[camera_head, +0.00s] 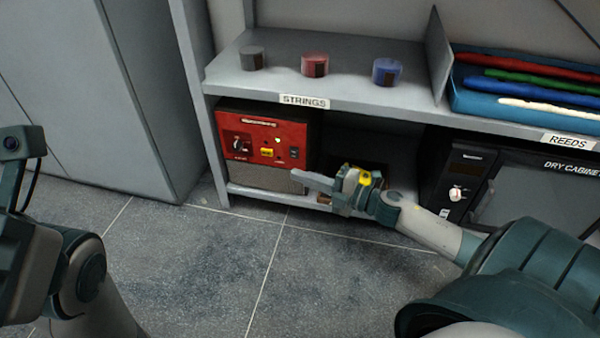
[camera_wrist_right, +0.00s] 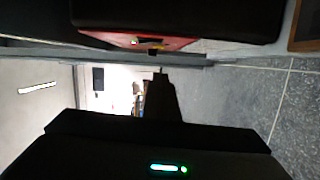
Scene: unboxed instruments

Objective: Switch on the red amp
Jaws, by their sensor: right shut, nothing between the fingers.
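The red amp (camera_head: 285,130) stands on the lower shelf at the left in the head view, with a red panel above a grey grille. Its panel carries a black knob (camera_head: 240,145), a yellow button (camera_head: 266,152), a small greenish light (camera_head: 277,140) and a small dark switch (camera_head: 294,153). In the wrist view the red panel (camera_wrist_right: 170,42) shows at the top, steeply foreshortened. My right gripper (camera_head: 308,180) is shut and empty, in front of the amp's lower right; I cannot tell whether it touches. Its dark fingers (camera_wrist_right: 160,90) point toward the panel. My left gripper is not visible.
The shelf (camera_head: 225,85) above holds a grey tin (camera_head: 251,58), a red tin (camera_head: 315,65) and a blue tin (camera_head: 387,72). A blue tray (camera_head: 480,100) of rolls is at right, above a dry cabinet (camera_head: 540,190). The floor in front is clear.

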